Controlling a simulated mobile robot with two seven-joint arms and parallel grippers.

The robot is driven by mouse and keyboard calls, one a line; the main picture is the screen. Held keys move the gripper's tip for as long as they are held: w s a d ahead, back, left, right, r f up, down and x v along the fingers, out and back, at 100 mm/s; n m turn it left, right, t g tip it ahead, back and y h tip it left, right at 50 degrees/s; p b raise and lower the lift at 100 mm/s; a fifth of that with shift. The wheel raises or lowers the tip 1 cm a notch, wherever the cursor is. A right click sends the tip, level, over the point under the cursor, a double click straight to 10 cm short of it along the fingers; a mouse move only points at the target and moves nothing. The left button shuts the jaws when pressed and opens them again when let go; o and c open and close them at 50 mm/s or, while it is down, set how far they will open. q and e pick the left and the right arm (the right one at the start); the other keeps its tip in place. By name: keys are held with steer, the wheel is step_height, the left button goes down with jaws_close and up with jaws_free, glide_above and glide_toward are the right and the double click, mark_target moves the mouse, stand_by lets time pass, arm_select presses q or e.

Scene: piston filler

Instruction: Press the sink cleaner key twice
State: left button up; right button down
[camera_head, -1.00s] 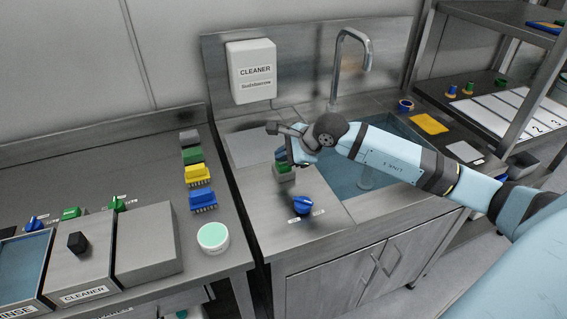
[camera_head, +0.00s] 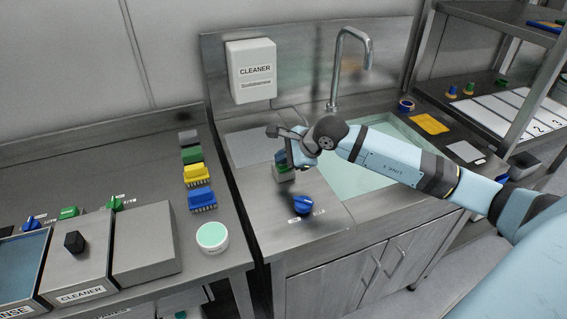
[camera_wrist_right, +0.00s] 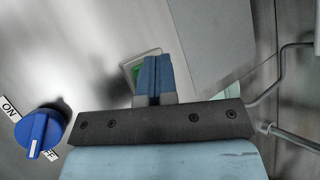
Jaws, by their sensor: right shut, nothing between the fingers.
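The green sink cleaner key (camera_wrist_right: 135,72) sits in a square pale frame in the right wrist view, mostly hidden behind my fingers. In the head view its grey block (camera_head: 284,175) stands on the sink counter. My right gripper (camera_head: 281,158) points down at the key, its blue fingers shut with nothing between them. The closed fingers (camera_wrist_right: 154,75) also show over the key in the right wrist view. I cannot tell whether the tips touch it. The sink basin (camera_head: 385,140) holds pale green liquid. My left gripper is not in view.
A blue ON/OFF knob (camera_head: 303,204) stands in front of the key on the counter. A white CLEANER dispenser (camera_head: 252,72) hangs on the wall behind. A curved faucet (camera_head: 342,60) rises at the sink's back. Brushes (camera_head: 202,199) and a round tub (camera_head: 212,237) lie to the left.

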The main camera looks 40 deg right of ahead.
mark_target(283, 166)
steer(key=shift+f, duration=0.25)
steer(key=shift+r, duration=0.1)
stand_by(0.3)
steer(key=shift+r+p, duration=0.4)
steer(key=shift+r, duration=0.75)
step_height(283, 166, up, 5)
steer(key=shift+p, duration=1.05)
stand_by(1.1)
